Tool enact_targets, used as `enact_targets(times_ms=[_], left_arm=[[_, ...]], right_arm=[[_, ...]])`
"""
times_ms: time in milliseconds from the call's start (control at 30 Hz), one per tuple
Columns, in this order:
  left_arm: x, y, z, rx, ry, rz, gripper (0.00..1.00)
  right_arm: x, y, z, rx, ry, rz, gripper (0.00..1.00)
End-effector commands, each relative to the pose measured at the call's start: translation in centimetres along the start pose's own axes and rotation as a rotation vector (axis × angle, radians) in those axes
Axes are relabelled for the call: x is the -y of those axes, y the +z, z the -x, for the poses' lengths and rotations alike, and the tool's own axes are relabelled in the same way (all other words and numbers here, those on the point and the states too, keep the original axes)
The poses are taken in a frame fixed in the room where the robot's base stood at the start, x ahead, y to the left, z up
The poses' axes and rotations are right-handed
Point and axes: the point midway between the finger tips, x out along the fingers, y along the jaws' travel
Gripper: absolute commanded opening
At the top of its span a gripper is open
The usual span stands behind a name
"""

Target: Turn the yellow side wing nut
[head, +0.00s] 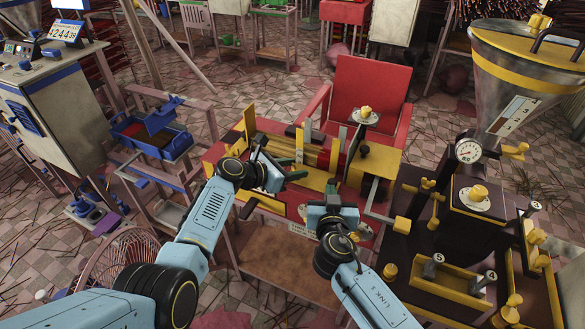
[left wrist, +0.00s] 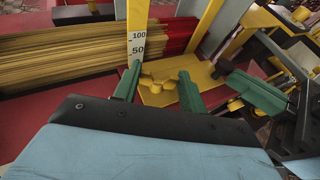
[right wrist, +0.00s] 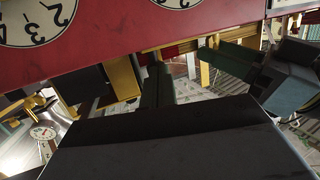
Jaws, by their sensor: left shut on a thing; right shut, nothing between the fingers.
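The yellow side wing nut (left wrist: 160,80) shows in the left wrist view as a lobed yellow piece at a yellow plate, between my green fingertips. My left gripper (left wrist: 158,88) is shut on it. In the head view, my left gripper (head: 294,169) is at the front left of the red machine's yellow plate, and the nut is hard to make out there. My right gripper (head: 335,190) is shut and empty, lower and to the right, at the machine's front. In the right wrist view its dark fingers (right wrist: 157,88) are together, apart from the nut.
The red machine (head: 225,150) has a bundle of yellow sticks (left wrist: 60,62) beside a scale. To the right is a dark extruder with a hopper (head: 505,80) and a gauge (head: 467,151). A blue tray (head: 130,130) is at left.

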Motion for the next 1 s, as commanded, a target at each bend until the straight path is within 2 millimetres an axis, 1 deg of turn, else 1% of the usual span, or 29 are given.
enact_targets(times_ms=[167, 400, 667, 1000], left_arm=[[0.0, 0.0, 0.0, -0.002, -0.011, -0.004, 0.19], [-0.4, -0.2, -0.1, -0.009, -0.113, -0.044, 0.19], [-0.9, -0.5, -0.1, -0.016, -0.185, -0.078, 0.19], [-0.7, -0.4, 0.0, -0.009, -0.25, -0.105, 0.19]], right_arm=[[-0.1, -0.1, -0.1, -0.001, 0.001, 0.0, 0.0], [-0.1, 0.0, 0.0, -0.001, 0.001, 0.0, 0.0], [0.0, 0.0, 0.0, 0.0, 0.0, 0.0, 0.0], [0.0, 0.0, 0.0, 0.0, 0.0, 0.0, 0.0]])
